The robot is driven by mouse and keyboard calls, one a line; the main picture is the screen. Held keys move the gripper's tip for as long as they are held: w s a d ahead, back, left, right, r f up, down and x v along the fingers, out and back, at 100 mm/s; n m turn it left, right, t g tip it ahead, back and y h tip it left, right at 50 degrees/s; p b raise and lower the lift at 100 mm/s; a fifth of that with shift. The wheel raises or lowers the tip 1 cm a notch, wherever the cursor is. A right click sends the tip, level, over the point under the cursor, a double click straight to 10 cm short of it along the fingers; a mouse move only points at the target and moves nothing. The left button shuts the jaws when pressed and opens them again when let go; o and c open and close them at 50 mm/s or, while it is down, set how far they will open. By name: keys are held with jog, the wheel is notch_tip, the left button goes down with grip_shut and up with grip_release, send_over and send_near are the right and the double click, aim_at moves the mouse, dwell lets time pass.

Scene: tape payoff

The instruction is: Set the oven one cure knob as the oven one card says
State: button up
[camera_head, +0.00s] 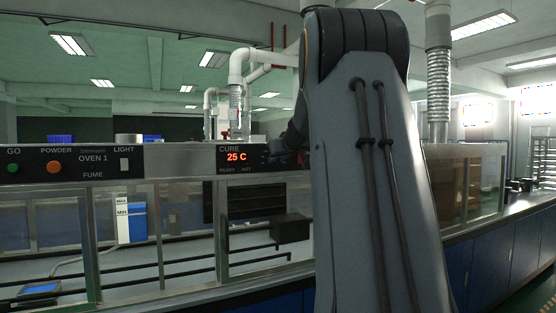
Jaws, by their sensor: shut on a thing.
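The oven one front panel runs across the left, with the label OVEN 1. Its cure panel (245,158) has a red display reading 25 C, with small READY and HOT labels below. My gripper (285,157) is at the right part of this panel, dark and partly covered by my own arm. It is shut at the place of the cure knob, and the knob itself is hidden behind the gripper and arm. The knob's pointer and scale cannot be seen. I see no readable oven one card in this view.
A green GO button (14,168), an orange POWDER button (54,167) and a white LIGHT switch (124,165) sit left on the panel. Glass fronts and dark rails lie below. A white duct pipe (238,68) rises behind. My arm blocks the middle right.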

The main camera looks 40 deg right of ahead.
jog(key=m+y+b, duration=0.2)
jog(key=b, duration=0.1)
jog(key=m+t+y+b, duration=0.1)
jog(key=m+b, duration=0.1)
jog(key=m, duration=0.1)
jog(key=d+m+t+y+b, duration=0.1)
jog(key=m+y+b, duration=0.1)
jog(key=m+b, duration=0.1)
jog(key=shift+s+d+f+y+b, duration=0.1)
jog(key=shift+f+y+b, duration=0.2)
jog(key=shift+b, duration=0.05)
jog(key=m+b, duration=0.1)
jog(key=m+t+y+b, duration=0.1)
jog(key=m, duration=0.1)
jog(key=m+b, duration=0.1)
jog(key=shift+f+m+t+y, duration=0.25)
jog(key=shift+m+t+y, duration=0.05)
jog(key=m+t+b, duration=0.2)
jog(key=m+b, duration=0.1)
jog(key=m, duration=0.2)
jog(key=shift+f, duration=0.15)
jog(key=shift+m, duration=0.3)
jog(key=o, duration=1.1)
jog(key=shift+c, duration=0.2)
jog(key=shift+s, duration=0.1)
